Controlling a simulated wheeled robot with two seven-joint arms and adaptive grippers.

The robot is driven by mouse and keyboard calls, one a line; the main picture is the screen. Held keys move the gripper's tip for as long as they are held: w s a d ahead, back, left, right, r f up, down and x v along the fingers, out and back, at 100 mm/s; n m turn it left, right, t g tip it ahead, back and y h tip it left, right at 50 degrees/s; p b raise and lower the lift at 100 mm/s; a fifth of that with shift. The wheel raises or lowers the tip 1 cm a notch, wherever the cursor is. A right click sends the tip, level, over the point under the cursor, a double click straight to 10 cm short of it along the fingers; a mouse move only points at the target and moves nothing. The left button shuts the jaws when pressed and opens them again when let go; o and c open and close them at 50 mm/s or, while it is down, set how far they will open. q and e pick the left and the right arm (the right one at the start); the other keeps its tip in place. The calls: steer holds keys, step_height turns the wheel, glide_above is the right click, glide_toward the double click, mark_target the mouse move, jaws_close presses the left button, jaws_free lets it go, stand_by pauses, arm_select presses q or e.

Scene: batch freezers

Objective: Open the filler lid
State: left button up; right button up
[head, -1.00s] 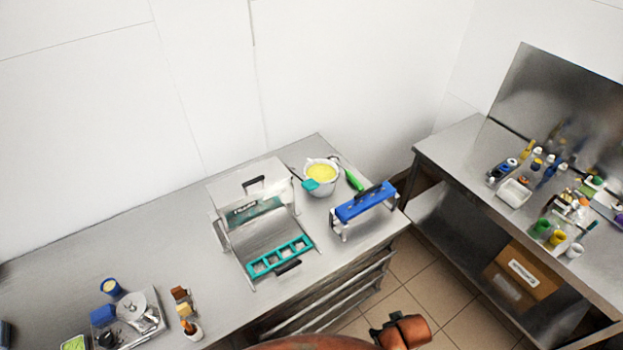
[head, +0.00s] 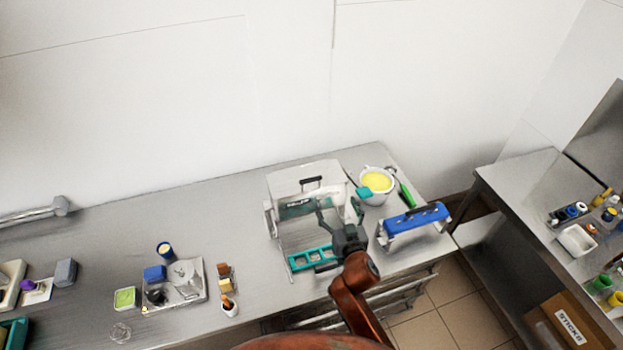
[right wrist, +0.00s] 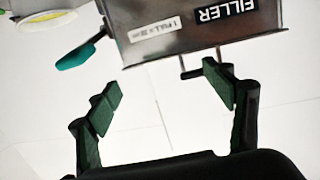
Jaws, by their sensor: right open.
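The filler (head: 280,220) is a metal box on the bench with a pale lid (head: 290,178) on top. The lid looks closed and carries a black handle (head: 311,184). My right gripper (head: 340,211) is in front of the filler, open and empty, and covers part of its front. In the right wrist view the fingers (right wrist: 163,94) are spread. The filler's metal face (right wrist: 190,25) with its FILLER label lies beyond them, upside down. Two thin dark prongs stick out near the right finger, which may hide more of them. I see no contact. My left gripper is out of view.
A teal mold tray (head: 311,258) sits at the filler's base. A pot of yellow mix (head: 377,183) and a blue-topped frame (head: 415,219) stand to the right. Small tools and a metal tray (head: 195,292) lie to the left.

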mark_target(311, 179)
steer(key=shift+w+a+r+n+t+y+p, duration=0.2)
steer(key=shift+w+a+r+y, duration=0.3)
steer(key=shift+w+a, duration=0.9)
steer(key=shift+w+a+r+n+t+y, duration=0.15)
steer(key=shift+w+a+r+n+y, duration=0.35)
steer(key=shift+w+a, duration=0.95)
steer(key=shift+w+a+r+n+t+y+p, duration=0.1)
steer(key=shift+w+a+r+t+y, duration=0.1)
steer(key=shift+w+a+r, duration=0.9)
steer(key=shift+w+a+f, duration=0.25)
steer(key=shift+w+f, duration=0.05)
steer(key=shift+c, duration=0.5)
steer(key=c, duration=1.6)
